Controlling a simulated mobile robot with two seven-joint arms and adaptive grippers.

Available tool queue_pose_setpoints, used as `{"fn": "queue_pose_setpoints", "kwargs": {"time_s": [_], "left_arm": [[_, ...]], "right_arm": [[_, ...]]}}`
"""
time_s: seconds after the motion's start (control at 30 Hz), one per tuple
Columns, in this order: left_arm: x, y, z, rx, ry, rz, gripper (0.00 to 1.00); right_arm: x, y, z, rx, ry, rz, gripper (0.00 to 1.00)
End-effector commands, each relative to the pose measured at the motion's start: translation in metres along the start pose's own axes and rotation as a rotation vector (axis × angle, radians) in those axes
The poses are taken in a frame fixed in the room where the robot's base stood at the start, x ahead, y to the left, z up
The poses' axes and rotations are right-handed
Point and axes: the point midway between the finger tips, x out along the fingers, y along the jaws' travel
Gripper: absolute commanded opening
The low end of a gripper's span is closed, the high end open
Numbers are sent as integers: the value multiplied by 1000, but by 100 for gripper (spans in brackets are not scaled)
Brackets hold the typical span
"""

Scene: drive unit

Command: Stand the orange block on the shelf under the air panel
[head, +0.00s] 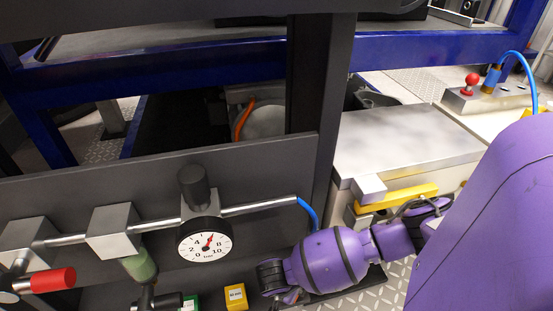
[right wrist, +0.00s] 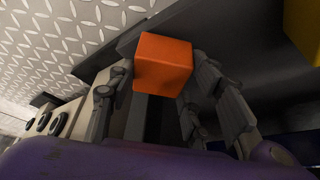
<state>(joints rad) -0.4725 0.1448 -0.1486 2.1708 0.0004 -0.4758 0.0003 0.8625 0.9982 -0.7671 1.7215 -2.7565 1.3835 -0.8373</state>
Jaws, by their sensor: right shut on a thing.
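The orange block (right wrist: 162,65) is between the fingers of my right gripper (right wrist: 160,80) in the right wrist view. The gripper is shut on it, and the block projects past the fingertips. In the head view my right gripper (head: 272,280) is at the lower middle, right of a yellow block, and the orange block is hidden. The dark air panel (head: 255,165) carries a round gauge (head: 205,240). The dark shelf (head: 365,282) runs under it along the bottom edge. I cannot tell whether the orange block touches the shelf. My left gripper is not in view.
The yellow block (head: 235,297) and a green block (head: 190,303) stand on the shelf below the gauge. A red-handled valve (head: 50,281) and a greenish bowl (head: 139,265) stick out from the panel. A blue hose (head: 308,213) hangs near my right gripper.

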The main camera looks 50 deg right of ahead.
Motion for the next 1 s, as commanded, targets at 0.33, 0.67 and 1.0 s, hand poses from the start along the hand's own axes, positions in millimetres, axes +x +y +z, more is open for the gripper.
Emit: {"fn": "queue_pose_setpoints", "kwargs": {"time_s": [0.33, 0.67, 1.0], "left_arm": [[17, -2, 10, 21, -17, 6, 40], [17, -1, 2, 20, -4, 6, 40], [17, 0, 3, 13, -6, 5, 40]], "right_arm": [[-1, -37, 12, -1, -1, 1, 0], [0, -38, 12, 0, 0, -2, 0], [0, -37, 13, 0, -1, -1, 65]]}}
